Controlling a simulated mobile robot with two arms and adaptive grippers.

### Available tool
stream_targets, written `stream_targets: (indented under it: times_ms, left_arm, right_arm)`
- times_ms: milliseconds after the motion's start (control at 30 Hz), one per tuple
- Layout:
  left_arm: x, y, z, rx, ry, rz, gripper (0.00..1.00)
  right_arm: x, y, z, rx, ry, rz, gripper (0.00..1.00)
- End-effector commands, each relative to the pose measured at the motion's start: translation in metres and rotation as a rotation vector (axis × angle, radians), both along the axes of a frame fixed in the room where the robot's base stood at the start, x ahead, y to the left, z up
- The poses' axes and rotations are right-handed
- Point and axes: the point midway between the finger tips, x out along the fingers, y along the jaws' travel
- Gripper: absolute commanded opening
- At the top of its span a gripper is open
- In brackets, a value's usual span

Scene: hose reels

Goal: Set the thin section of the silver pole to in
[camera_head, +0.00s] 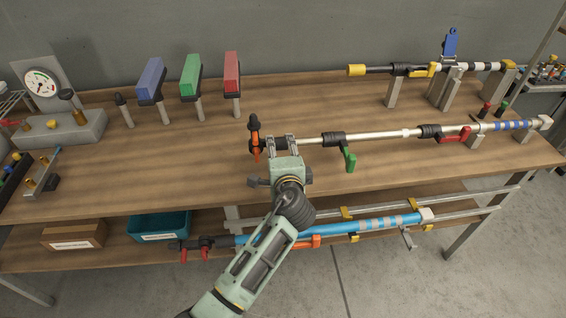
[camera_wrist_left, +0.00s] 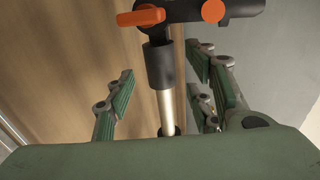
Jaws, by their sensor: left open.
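The silver pole (camera_head: 376,134) lies lengthwise above the wooden table on low supports. Its left end has a black fitting with an orange handle (camera_head: 255,150). Along it are a black clamp with a green lever (camera_head: 350,159) and a black clamp with a red lever (camera_head: 454,136). Blue and white bands mark its right part. My left gripper (camera_head: 280,146) is open at the pole's left end. In the left wrist view the pole's thin section (camera_wrist_left: 167,110) and black end fitting show between the open fingers (camera_wrist_left: 163,88); I see no clear contact. My right gripper is out of view.
Behind, another pole with a yellow end (camera_head: 356,70) rests on grey posts. Blue (camera_head: 150,78), green (camera_head: 190,75) and red (camera_head: 232,72) handles stand at the back left, near a gauge (camera_head: 40,84). A blue pole (camera_head: 370,225) lies on the lower shelf.

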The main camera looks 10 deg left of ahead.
Motion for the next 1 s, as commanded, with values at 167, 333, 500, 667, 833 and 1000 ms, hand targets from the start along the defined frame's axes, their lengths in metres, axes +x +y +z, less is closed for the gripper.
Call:
stream_targets:
  times_ms: [167,333,500,667,833,1000]
  left_arm:
    - [-0.036,-0.010,0.009,-0.002,0.000,0.000,0.49]
    - [-0.058,-0.017,0.015,-0.001,0.001,-0.001,0.49]
    - [-0.067,-0.019,0.018,0.000,0.001,0.001,0.49]
    - [-0.067,-0.019,0.019,0.000,0.000,0.001,0.49]
    - [-0.067,-0.019,0.019,0.000,0.000,0.000,0.49]
    - [-0.068,-0.017,0.017,-0.006,0.004,0.004,0.49]
  right_arm:
    - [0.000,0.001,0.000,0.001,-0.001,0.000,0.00]
    - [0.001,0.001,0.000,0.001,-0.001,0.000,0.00]
    - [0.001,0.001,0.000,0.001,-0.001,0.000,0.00]
    - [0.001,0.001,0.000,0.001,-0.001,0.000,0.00]
    - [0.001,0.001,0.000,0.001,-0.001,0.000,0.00]
    - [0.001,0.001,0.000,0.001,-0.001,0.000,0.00]
